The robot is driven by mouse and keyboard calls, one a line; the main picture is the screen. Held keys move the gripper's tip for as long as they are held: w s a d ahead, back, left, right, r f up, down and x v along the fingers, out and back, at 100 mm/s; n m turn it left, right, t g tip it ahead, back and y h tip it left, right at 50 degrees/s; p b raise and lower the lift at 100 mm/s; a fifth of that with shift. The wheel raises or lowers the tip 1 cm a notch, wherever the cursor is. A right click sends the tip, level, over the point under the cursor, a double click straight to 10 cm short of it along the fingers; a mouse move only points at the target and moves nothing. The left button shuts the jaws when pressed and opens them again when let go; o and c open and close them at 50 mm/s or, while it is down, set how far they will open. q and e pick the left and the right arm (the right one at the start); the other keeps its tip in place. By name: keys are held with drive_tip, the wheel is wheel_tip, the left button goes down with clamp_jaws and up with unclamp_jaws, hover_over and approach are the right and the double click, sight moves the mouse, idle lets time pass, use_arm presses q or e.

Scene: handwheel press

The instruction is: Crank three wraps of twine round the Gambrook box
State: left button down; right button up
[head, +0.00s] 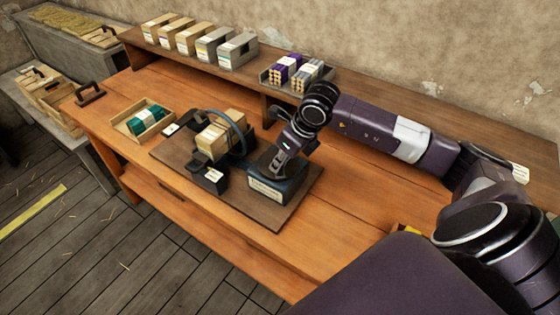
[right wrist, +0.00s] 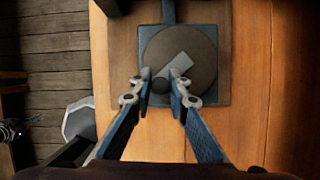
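The light tan box (head: 221,132) sits in the press on a dark board, with a dark ring (head: 237,122) arching round it. I cannot make out any twine on it. To its right is a dark blue-grey crank unit (head: 268,187) with a pale label on its front. In the right wrist view its round brown disc (right wrist: 203,72) carries a grey crank arm (right wrist: 179,67). My right gripper (right wrist: 161,76) is over this disc, fingers apart on either side of the crank arm's lower end; contact is unclear. It also shows in the head view (head: 281,164). My left gripper is out of view.
An open tray (head: 121,128) with dark green packs lies left of the press. Several boxes (head: 207,46) and a tray of purple and grey bundles (head: 316,85) stand on the rear shelf. The bench front (head: 320,236) right of the board is clear.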

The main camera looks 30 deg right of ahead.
sight(269, 173)
clamp_jaws()
drive_tip(key=shift+w+a+f+m+b, duration=0.1)
drive_tip(key=shift+w+a+m+b, duration=0.1)
drive_tip(key=shift+m+b, duration=0.35)
drive_tip(key=m+b, duration=0.1)
drive_tip(key=a+m+h+b, duration=0.1)
drive_tip(key=b, duration=0.1)
drive_tip(key=shift+w+m, duration=0.25)
drive_tip(key=shift+w, duration=0.1)
drive_tip(key=shift+w+a+m+h+b, duration=0.2)
drive_tip(key=shift+w+m+h+b, duration=0.15)
drive_tip(key=shift+m+h+b, duration=0.45)
drive_tip(key=shift+w+a+m+h+b, duration=0.15)
drive_tip(key=shift+m+b, duration=0.2)
drive_tip(key=shift+m, duration=0.35)
drive_tip(key=shift+w+m+h+b, duration=0.15)
drive_tip(key=shift+m+b, duration=0.2)
drive_tip(key=shift+m, duration=0.35)
drive_tip(key=shift+r, duration=0.2)
drive_tip(key=o, duration=0.8)
unclamp_jaws()
